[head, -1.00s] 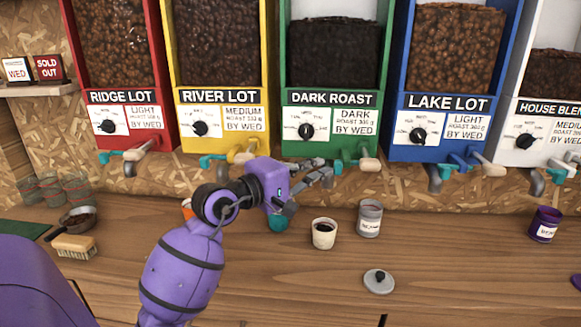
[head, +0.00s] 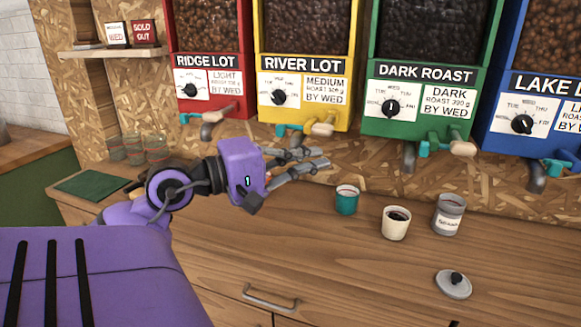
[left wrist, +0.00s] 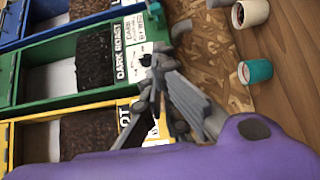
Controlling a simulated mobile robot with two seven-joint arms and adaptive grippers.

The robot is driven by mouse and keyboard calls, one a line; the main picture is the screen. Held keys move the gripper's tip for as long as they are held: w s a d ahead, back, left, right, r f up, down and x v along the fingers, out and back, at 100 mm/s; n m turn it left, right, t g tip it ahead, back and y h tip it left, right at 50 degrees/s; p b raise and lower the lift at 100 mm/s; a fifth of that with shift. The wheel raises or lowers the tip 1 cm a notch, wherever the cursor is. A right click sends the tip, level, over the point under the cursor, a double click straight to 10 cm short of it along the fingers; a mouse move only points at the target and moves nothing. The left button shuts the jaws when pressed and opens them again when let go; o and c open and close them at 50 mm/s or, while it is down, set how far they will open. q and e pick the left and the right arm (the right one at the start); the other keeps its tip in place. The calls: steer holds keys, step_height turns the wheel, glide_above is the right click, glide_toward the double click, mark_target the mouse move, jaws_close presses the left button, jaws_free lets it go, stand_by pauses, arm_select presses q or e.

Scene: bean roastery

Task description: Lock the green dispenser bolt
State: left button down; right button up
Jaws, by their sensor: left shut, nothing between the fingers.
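The green dispenser (head: 368,128), labelled DARK ROAST, hangs on the wall right of centre; it also shows in the left wrist view (left wrist: 30,107). Under it is a cross rod with a teal end (head: 423,149) at left and a tan handle (head: 463,148) at right, above a grey spout (head: 409,157). I cannot tell the bolt's lock state. My left gripper (head: 323,160) is shut and empty, below the yellow dispenser's right side. It is left of the green dispenser's rod and apart from it.
Yellow (head: 343,118), red (head: 249,105) and blue (head: 487,125) dispensers flank the green one. A teal cup (head: 346,203), a cream cup (head: 396,228), a grey jar (head: 448,218) and a grey lid (head: 453,284) stand on the wooden counter (head: 330,275).

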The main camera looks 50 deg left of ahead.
arm_select(q)
steer(key=v, duration=0.4)
steer(key=shift+b, duration=0.35)
arm_select(e)
steer(key=shift+a+f, duration=0.1)
steer(key=shift+f, duration=0.35)
arm_select(q)
steer(key=shift+w+d, duration=0.1)
arm_select(e)
steer(key=shift+s, duration=0.4)
